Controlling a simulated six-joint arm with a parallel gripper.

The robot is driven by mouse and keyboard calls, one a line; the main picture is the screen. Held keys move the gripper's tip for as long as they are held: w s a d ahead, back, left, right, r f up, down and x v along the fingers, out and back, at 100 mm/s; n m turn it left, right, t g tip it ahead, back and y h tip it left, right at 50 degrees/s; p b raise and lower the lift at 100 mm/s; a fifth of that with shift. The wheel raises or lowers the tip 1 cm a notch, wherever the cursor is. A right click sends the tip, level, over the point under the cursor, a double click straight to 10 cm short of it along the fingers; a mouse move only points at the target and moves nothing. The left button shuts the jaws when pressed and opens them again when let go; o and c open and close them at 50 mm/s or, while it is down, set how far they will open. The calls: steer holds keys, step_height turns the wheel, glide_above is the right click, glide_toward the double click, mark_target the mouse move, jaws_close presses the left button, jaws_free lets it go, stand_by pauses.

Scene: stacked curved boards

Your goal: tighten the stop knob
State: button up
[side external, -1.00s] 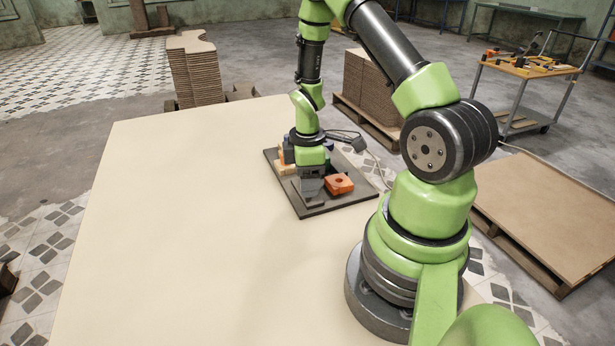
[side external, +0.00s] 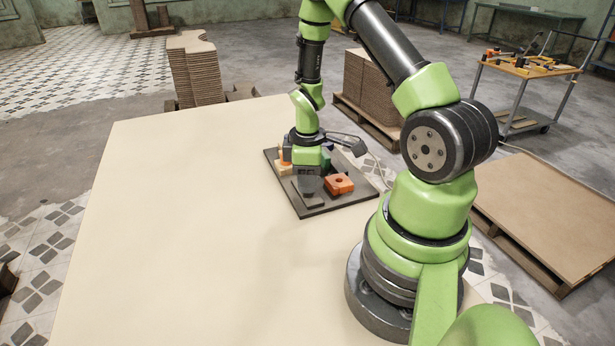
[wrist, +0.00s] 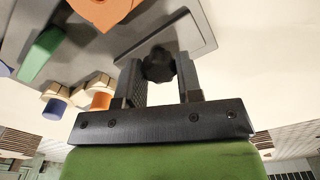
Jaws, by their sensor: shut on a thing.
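The black lobed stop knob (wrist: 158,65) sits between the two fingers of my gripper (wrist: 159,72) in the wrist view. It stands over one end of a flat grey bar on the dark plate (wrist: 110,50). My gripper is shut on the knob, with a finger on either side. In the side view my gripper (side external: 308,190) points down over the front left part of the plate (side external: 347,203) and hides the knob there.
An orange block (side external: 339,183) lies close to the right of my gripper. A green block (wrist: 41,53) and blue and orange cylindrical pieces (wrist: 97,101) are also on the plate. The pale tabletop (side external: 190,230) is clear to the left and front.

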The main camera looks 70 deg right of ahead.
steer(key=m, duration=0.5)
steer(key=shift+m, duration=0.3)
steer(key=m, duration=0.9)
steer(key=shift+m, duration=0.4)
steer(key=m, duration=0.4)
steer(key=shift+m, duration=0.3)
steer(key=o, duration=0.9)
steer(key=shift+o, duration=0.2)
